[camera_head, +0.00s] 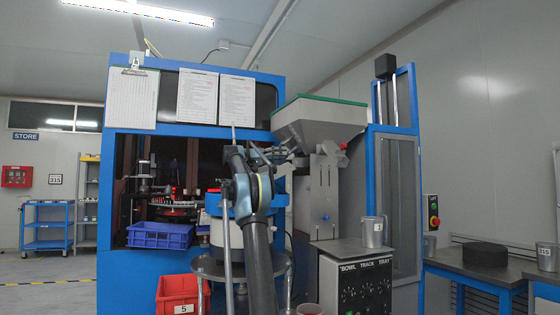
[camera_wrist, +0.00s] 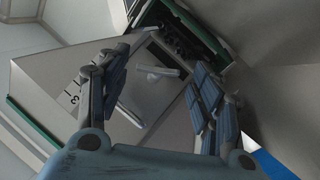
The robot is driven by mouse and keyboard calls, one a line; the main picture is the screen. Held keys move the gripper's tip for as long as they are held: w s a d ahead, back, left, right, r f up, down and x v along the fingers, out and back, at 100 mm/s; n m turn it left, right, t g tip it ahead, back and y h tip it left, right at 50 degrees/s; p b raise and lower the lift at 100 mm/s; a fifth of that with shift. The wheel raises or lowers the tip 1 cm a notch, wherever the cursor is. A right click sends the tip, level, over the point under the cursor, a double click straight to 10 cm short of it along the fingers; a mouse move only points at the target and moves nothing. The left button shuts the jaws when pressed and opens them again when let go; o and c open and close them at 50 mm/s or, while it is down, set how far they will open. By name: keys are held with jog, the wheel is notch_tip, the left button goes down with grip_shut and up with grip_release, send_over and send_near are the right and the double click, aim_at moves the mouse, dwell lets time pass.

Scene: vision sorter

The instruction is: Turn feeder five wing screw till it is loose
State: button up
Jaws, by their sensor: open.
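My gripper (camera_head: 283,153) is raised in front of the grey hopper feeder (camera_head: 318,120) with the green rim. In the wrist view my gripper (camera_wrist: 157,62) is open, its two jointed fingers spread apart and nothing held between them. A pale, elongated piece (camera_wrist: 163,71), possibly the wing screw, shows between the fingertips against a grey metal panel (camera_wrist: 150,105). I cannot tell its exact shape or whether it is loose. No contact with the fingers is clear. The wing screw cannot be made out in the head view.
A green-edged opening (camera_wrist: 185,25) lies beyond the fingertips. Below the hopper stands a control box (camera_head: 357,285) with a metal cup (camera_head: 373,232) on top. A blue bin (camera_head: 160,235) and a red bin (camera_head: 180,295) stand to the left. A blue-framed column (camera_head: 395,150) stands right of the hopper.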

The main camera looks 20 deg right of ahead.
jog(key=v, duration=1.2)
jog(key=shift+w, duration=0.1)
